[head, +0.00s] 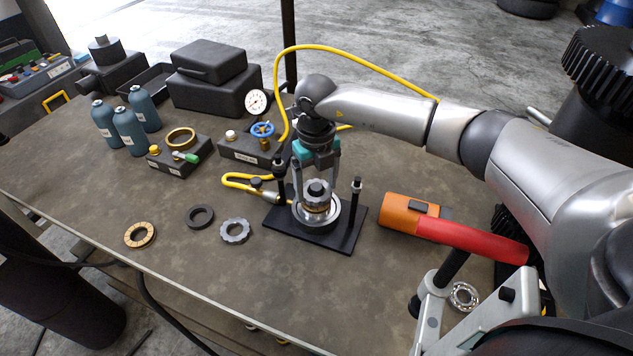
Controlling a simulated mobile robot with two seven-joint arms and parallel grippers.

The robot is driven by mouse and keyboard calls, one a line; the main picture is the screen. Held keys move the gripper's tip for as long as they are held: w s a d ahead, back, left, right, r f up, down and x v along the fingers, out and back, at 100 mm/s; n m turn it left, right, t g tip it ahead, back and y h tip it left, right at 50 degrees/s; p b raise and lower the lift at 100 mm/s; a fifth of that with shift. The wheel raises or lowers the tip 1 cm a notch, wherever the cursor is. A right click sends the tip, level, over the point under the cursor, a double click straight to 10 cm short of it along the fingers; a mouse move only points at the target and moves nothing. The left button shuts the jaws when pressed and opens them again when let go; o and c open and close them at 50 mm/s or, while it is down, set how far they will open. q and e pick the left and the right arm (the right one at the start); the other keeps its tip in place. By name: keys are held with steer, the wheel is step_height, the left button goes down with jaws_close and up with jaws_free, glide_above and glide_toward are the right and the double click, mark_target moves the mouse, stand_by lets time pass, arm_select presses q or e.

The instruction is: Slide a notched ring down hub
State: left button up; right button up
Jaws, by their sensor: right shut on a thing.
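The hub (318,186) stands upright in a round housing (326,222) on a black base plate (343,238) near the middle of the table. My right gripper (317,203) points straight down over it, one finger on each side. It is shut on a notched ring (317,197) that sits around the hub, above the housing. The fingers partly hide the ring, and I cannot tell whether it is seated. Another grey notched ring (235,231) lies flat on the table to the left.
A dark ring (200,216) and a tan ring (140,235) lie left of the base plate. Two posts rise from the plate. A yellow hose (277,105) loops behind my right arm. An orange and red tool (455,231) lies right. The front left table is clear.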

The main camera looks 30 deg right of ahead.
steer(key=shift+f, duration=0.15)
steer(key=o, duration=1.5)
step_height(320, 180, up, 22)
steer(key=p, duration=0.4)
steer(key=shift+a, duration=0.1)
